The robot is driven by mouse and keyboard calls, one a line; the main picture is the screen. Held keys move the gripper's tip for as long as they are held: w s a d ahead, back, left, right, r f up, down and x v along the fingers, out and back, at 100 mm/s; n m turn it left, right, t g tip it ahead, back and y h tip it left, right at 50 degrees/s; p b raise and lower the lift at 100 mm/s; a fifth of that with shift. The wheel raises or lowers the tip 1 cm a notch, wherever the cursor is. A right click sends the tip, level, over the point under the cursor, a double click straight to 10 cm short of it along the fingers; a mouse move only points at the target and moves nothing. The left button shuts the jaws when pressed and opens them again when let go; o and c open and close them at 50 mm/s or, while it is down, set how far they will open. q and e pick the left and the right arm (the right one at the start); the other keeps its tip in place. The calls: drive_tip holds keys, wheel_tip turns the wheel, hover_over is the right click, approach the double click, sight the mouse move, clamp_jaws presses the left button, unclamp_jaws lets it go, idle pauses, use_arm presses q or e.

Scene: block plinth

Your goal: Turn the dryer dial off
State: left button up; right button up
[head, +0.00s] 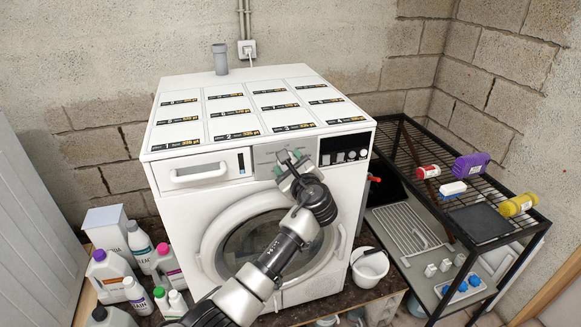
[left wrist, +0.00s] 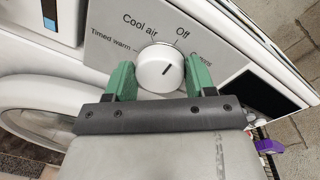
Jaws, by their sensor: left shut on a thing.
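My right gripper is not in view.
The white dryer (head: 185,225) has a drawer (head: 198,172) left of the panel and a dark display (head: 345,147) right of it. Bottles (head: 113,270) stand on the left. A black wire rack (head: 440,150) and a white bucket (head: 370,267) stand on the right.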

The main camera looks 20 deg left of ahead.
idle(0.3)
use_arm(q)
drive_tip(key=o, duration=0.9)
drive_tip(key=b+v, duration=0.2)
drive_tip(key=v, duration=0.9)
drive_tip(key=shift+w+f+b, duration=0.1)
drive_tip(key=shift+b, duration=0.3)
